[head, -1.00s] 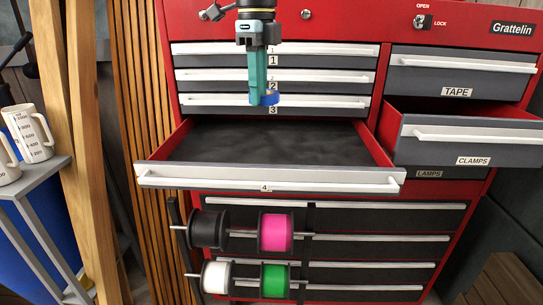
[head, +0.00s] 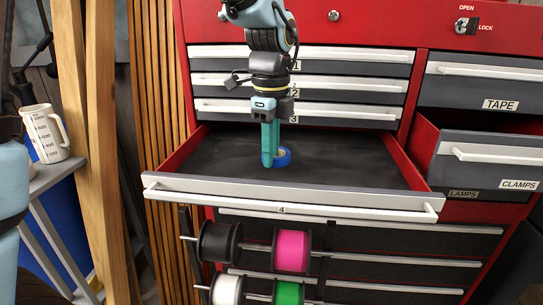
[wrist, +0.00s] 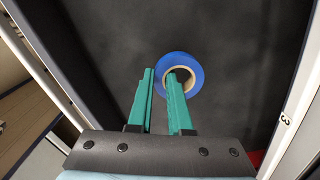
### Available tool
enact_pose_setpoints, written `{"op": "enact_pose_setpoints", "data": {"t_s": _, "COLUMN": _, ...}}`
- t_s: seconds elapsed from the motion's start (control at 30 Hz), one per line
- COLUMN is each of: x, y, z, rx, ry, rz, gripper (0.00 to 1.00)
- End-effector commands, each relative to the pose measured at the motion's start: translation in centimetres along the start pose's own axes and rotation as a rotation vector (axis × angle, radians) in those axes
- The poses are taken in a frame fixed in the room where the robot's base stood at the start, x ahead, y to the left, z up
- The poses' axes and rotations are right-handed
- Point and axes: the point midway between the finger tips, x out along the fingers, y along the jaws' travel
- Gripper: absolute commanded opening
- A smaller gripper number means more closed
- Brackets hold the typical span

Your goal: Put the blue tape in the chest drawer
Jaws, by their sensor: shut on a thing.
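The blue tape (head: 284,158) is a roll with a tan core, and my gripper (head: 268,164) is shut on it. In the wrist view, one teal finger sits in the hole of the tape (wrist: 180,56) and the other is outside, pinching the ring's wall. The gripper points down into the open drawer 4 (head: 350,168) of the red chest. The tape is inside the drawer's outline, low over its dark floor; I cannot tell if it touches. The drawer looks otherwise empty.
The CLAMPS drawer (head: 490,155) at right is also open; the TAPE drawer (head: 480,72) above it is shut. Drawers 1 to 3 behind my gripper are shut. Spools, including a pink one (head: 291,250), hang below drawer 4. A shelf with a white mug (head: 45,135) is at left.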

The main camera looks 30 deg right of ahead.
Motion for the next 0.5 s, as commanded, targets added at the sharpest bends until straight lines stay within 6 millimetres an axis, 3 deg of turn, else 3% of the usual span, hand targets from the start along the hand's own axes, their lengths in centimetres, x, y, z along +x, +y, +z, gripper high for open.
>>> {"op": "enact_pose_setpoints", "data": {"t_s": 0.13, "x": 1.5, "y": 0.1, "z": 0.0, "rx": 0.000, "ry": 0.000, "rz": 0.002, "gripper": 0.00}}
{"op": "enact_pose_setpoints", "data": {"t_s": 0.5, "x": 2.0, "y": 0.0, "z": 0.0, "rx": 0.000, "ry": 0.000, "rz": 0.000, "gripper": 0.00}}
